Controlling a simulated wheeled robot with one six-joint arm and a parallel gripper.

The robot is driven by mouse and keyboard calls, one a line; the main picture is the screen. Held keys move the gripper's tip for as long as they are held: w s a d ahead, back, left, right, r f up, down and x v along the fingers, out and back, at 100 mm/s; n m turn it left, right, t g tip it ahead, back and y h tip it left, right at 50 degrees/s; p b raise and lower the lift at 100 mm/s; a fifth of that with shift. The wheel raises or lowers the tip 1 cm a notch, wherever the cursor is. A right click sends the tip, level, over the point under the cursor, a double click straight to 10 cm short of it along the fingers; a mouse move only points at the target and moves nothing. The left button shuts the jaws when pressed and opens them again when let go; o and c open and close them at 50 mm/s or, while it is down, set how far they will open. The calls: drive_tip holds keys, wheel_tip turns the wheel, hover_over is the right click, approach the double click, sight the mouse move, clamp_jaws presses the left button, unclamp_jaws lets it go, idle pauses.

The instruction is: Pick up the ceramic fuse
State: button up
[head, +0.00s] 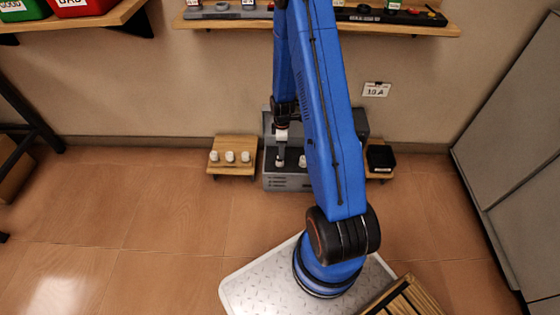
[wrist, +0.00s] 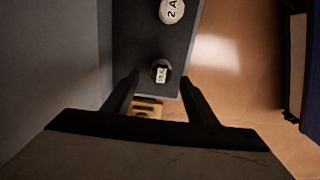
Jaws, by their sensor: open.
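White ceramic fuses (head: 230,157) stand in a row on a small wooden stand (head: 232,171) left of a grey metal fuse box (head: 287,183). More white pieces (head: 302,161) show in the box, partly hidden by my arm. In the wrist view a round white fuse (wrist: 172,10) marked "2 A" sits on a dark panel (wrist: 150,40). Below it is a dark round holder with a small white labelled piece (wrist: 161,74); its label is too small to read surely. My gripper (wrist: 160,80) is open, its fingers on either side of this piece in the picture. It also shows over the box (head: 281,150).
A wooden stand with a black box (head: 380,157) is right of the fuse box. A "10 A" card (head: 376,89) is on the wall. A shelf (head: 250,23) runs above. A grey cabinet (head: 515,130) is at the right.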

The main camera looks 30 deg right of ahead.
drive_tip(key=shift+a+f, duration=0.2)
drive_tip(key=shift+f, duration=0.4)
drive_tip(key=shift+w+a+f, duration=0.1)
drive_tip(key=shift+a+f, duration=0.05)
drive_tip(key=shift+f, duration=0.85)
drive_tip(key=shift+a+f, duration=0.1)
drive_tip(key=shift+f, duration=0.85)
drive_tip(key=c, duration=1.1)
drive_tip(key=shift+c, duration=0.2)
drive_tip(key=shift+r, duration=0.1)
wheel_tip(320, 180, up, 10)
